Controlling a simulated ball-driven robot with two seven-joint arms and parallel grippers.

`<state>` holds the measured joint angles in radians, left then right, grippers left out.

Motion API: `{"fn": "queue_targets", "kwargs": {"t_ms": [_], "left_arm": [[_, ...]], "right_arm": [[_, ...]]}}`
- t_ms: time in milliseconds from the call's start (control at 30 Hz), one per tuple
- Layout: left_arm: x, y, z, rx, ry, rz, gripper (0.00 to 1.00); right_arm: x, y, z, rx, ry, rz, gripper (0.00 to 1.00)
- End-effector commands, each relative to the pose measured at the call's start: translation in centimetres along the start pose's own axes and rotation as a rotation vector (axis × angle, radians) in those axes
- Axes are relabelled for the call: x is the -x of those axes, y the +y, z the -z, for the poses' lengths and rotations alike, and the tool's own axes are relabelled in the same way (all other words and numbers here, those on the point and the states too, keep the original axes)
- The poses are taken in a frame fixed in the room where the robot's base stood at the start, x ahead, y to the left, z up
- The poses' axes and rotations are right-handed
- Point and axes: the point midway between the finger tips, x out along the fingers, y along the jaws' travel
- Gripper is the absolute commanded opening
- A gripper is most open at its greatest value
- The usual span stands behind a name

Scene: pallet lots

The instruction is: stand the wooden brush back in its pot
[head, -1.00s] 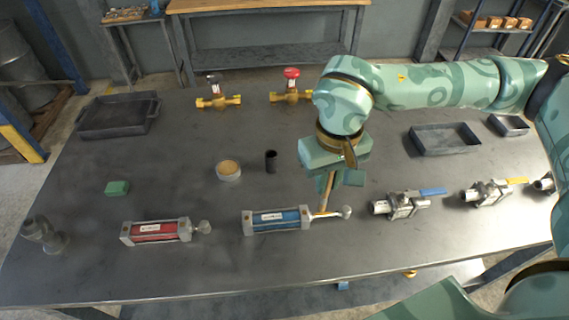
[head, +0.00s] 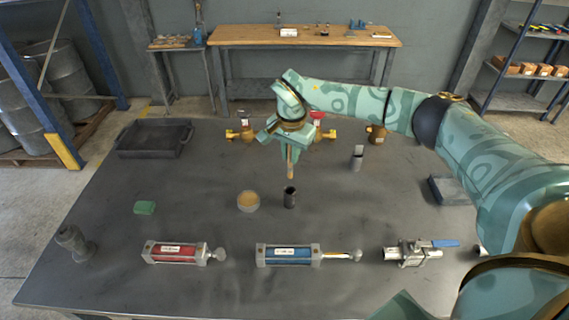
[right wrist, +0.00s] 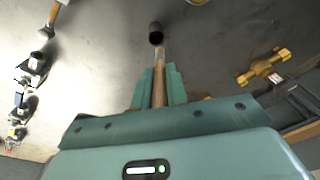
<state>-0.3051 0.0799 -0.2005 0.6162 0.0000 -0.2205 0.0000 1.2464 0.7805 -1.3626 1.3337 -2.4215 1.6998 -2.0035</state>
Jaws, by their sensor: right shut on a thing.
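My right gripper (head: 289,148) is shut on the wooden brush (head: 290,165), which hangs upright below the fingers. In the right wrist view the brush (right wrist: 159,78) runs out between the fingers (right wrist: 158,88). The pot is a small dark open cylinder (head: 290,197) standing on the table. In the head view the brush's lower end shows just above the pot's rim, with a small gap. In the right wrist view the pot (right wrist: 156,34) lies just beyond the brush tip, and the two look apart. My left gripper is not in view.
A round tin with a tan top (head: 248,202) stands just left of the pot. Blue (head: 288,256) and red (head: 176,253) cylinders lie in front. Brass valves (head: 246,131) stand behind. The table (head: 215,180) has free room between.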

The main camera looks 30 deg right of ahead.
Motion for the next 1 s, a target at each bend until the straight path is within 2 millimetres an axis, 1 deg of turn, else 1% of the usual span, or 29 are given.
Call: {"fn": "queue_targets", "kwargs": {"t_ms": [100,167,400,533,633,1000], "left_arm": [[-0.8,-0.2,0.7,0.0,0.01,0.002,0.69],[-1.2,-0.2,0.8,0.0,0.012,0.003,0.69],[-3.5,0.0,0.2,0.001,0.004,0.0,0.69],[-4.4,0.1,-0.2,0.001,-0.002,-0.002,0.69],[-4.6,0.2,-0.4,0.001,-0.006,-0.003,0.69],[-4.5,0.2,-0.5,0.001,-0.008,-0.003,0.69]], "right_arm": [[-0.7,0.1,-0.1,0.0,0.002,0.001,0.0],[-1.2,0.1,-0.2,0.001,0.001,0.001,0.0],[-3.6,0.2,-0.4,0.003,0.002,0.0,0.0],[-4.5,0.3,-0.5,0.004,0.001,0.001,0.0],[-4.8,0.3,-0.6,0.004,0.001,0.001,0.0],[-4.6,0.3,-0.5,0.004,0.002,0.002,0.0]]}}
